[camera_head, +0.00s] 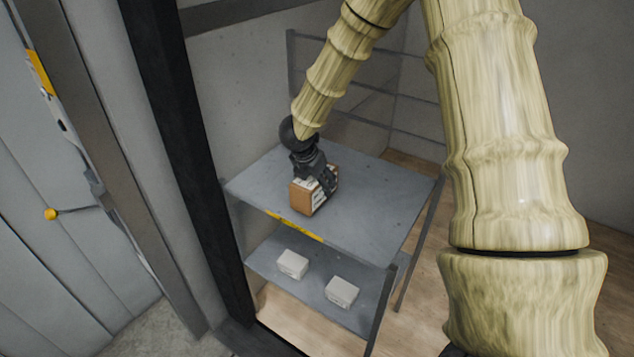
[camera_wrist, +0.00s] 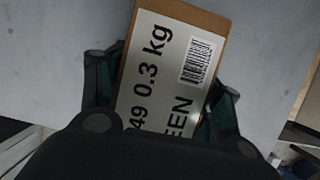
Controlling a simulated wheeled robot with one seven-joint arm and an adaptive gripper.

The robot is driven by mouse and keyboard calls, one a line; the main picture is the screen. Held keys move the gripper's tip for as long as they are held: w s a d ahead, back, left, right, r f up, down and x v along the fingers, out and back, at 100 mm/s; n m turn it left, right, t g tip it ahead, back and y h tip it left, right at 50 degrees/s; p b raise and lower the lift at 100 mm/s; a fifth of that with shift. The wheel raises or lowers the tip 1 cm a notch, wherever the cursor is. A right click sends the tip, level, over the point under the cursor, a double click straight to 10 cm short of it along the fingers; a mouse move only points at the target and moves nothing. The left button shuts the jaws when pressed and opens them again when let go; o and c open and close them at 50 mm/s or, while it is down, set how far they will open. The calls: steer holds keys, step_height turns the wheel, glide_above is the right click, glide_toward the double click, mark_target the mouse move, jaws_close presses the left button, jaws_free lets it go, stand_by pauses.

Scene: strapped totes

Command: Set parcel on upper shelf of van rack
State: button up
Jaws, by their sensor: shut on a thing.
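The parcel (camera_head: 303,196) is a small brown box with a white printed label. It is at the upper shelf (camera_head: 365,205) of the grey rack, near the shelf's left front part. My gripper (camera_head: 322,178) is shut on the parcel from above. In the wrist view the parcel (camera_wrist: 172,75) is between my gripper's fingers (camera_wrist: 160,110), and its label reads "0.3 kg" beside a barcode. The grey shelf surface shows behind it. I cannot tell whether the parcel's underside touches the shelf.
Two white boxes (camera_head: 292,264) (camera_head: 342,292) sit on the lower shelf (camera_head: 310,300). A yellow strip (camera_head: 295,226) marks the upper shelf's front edge. A black post (camera_head: 190,150) stands left of the rack. The upper shelf's right side is clear.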

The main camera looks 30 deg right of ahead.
steer(key=shift+f, duration=0.5)
steer(key=o, duration=1.5)
steer(key=shift+o, duration=0.2)
steer(key=b+v, duration=0.1)
steer(key=v, duration=1.1)
steer(key=shift+a+b, duration=0.1)
steer(key=shift+b, duration=0.2)
